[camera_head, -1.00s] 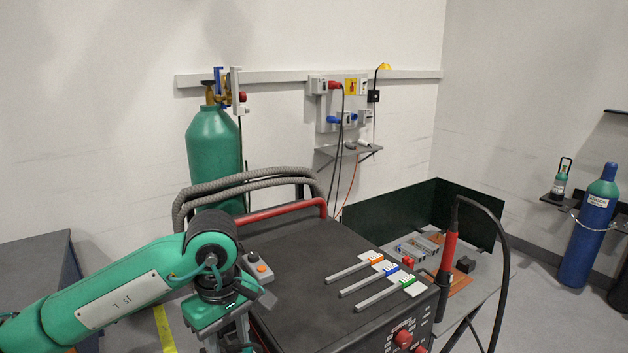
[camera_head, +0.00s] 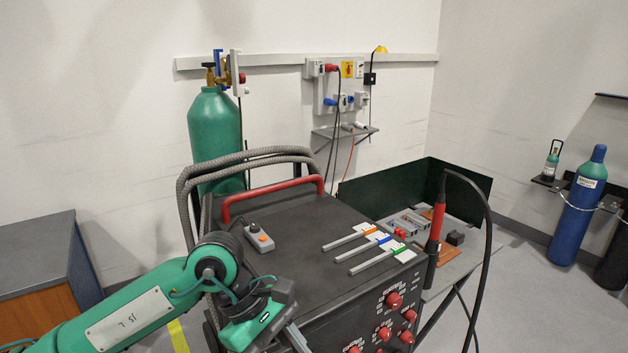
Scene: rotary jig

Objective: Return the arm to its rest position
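My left arm is green and comes in from the lower left. My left gripper (camera_head: 296,338) points down at the bottom edge, in front of the near left side of the dark welding machine (camera_head: 290,217). One grey finger shows in part; the rest is cut off or hidden, so I cannot tell whether it is open or holds anything. My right arm and gripper are not in view.
On the machine lie a grey control box (camera_head: 259,238) and three flat strips with orange, blue and green marks (camera_head: 372,241). A green gas cylinder (camera_head: 215,135) stands behind. A torch (camera_head: 437,225) with a black cable is at right. A grey cabinet (camera_head: 38,250) stands left.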

